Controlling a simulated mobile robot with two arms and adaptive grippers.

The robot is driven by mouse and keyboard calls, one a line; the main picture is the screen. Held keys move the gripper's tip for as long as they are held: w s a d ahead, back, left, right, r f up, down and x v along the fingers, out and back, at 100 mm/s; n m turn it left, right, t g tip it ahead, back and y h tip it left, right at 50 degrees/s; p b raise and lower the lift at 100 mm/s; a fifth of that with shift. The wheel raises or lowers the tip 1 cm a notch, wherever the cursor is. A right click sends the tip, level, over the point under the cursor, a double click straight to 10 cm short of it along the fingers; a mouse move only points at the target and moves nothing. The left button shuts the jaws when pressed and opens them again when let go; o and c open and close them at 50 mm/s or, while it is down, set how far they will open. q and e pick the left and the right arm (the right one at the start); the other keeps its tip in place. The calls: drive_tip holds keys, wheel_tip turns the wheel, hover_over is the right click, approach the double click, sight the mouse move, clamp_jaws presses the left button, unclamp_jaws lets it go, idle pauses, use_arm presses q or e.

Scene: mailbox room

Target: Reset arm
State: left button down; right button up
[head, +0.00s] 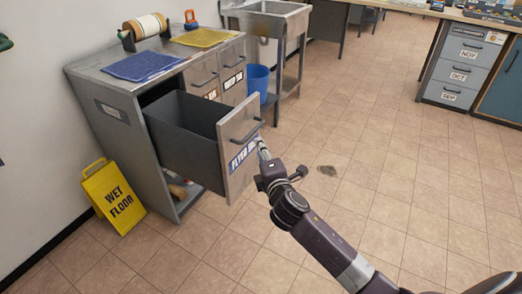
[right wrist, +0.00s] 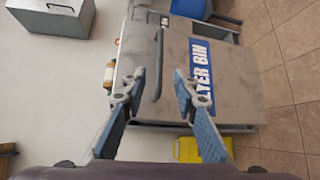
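The flyer bin drawer (head: 184,143) is pulled out of a grey metal cabinet (head: 120,117). Its front panel (right wrist: 220,70) carries a blue label and a dark bar handle (head: 247,131). My right gripper (head: 263,147) is close to the drawer front, by the handle. In the right wrist view my right gripper (right wrist: 160,82) has its two blue fingers spread, with nothing held. The handle (right wrist: 158,65) shows in line with the gap between the fingertips; whether they touch it I cannot tell. My left gripper is not in view.
A yellow wet floor sign (head: 112,196) stands left of the cabinet. A blue bin (head: 258,82) and a metal sink (head: 270,8) are behind it. Blue (head: 143,66) and yellow (head: 204,38) mats lie on top. Tiled floor (head: 390,150) to the right is mostly clear.

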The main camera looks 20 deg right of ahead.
idle(0.4)
